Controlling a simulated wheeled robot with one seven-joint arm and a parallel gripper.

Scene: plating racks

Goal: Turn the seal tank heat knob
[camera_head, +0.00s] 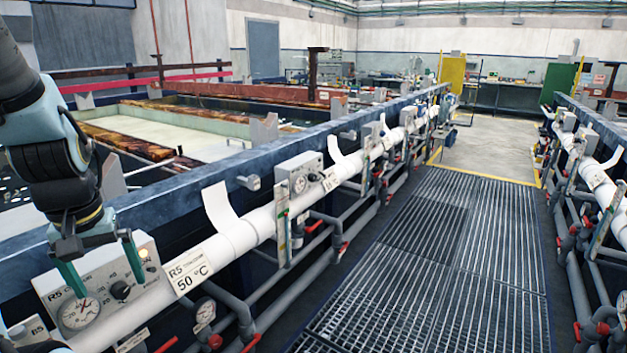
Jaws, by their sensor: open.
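My gripper (106,281) hangs at the left of the view, pointing down, with its two green fingers apart and nothing between them. The fingers are in front of a pale control box (150,276) on the near pipe rail. A black round knob (120,291) on the box shows between and just below the fingertips. I cannot tell whether either finger touches the box. A round dial gauge (79,313) and a lit lamp are on the same box. A label (189,274) beside it reads R5 and 50 °C; the smaller print is too small to read.
A white pipe (245,236) runs along the tank edge past the box, with valves and red handles below it. Another control box (299,173) stands farther along. The grated walkway (430,250) to the right is clear. A second pipe rail (598,180) lines its far side.

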